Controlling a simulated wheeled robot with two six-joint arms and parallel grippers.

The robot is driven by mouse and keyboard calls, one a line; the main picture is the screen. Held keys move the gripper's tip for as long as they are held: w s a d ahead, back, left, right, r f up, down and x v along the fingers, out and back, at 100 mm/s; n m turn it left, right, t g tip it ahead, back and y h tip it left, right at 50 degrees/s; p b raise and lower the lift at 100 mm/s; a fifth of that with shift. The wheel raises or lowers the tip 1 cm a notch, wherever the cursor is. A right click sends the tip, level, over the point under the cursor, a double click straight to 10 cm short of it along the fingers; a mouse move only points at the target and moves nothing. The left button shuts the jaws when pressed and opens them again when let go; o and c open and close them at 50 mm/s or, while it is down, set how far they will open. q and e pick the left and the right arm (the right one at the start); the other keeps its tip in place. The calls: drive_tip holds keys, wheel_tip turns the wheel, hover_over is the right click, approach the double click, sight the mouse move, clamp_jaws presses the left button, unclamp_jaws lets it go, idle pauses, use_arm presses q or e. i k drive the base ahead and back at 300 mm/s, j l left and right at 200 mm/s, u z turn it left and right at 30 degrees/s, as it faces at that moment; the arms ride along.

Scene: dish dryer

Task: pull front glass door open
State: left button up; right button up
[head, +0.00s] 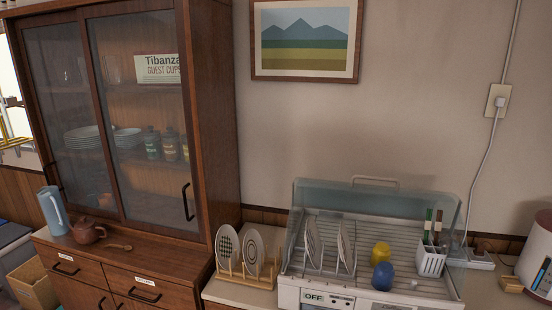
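A tall brown wooden cabinet (217,120) stands at the left with two glass doors side by side. The right glass door (140,190) has a dark upright handle (187,201) near its right edge and looks shut. The left glass door (62,95) also looks shut; which one overlaps the other is hard to tell. Behind the glass are plates (82,137), bowls, dark jars (152,143) and a "Tibanza guest cups" sign (162,69). Neither of my grippers is in view.
A plate rack (247,273) and a dish dryer (320,295) with a clear cover, plates and cups are to the right.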

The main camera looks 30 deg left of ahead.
sight(124, 8)
drive_tip(key=u, duration=1.8)
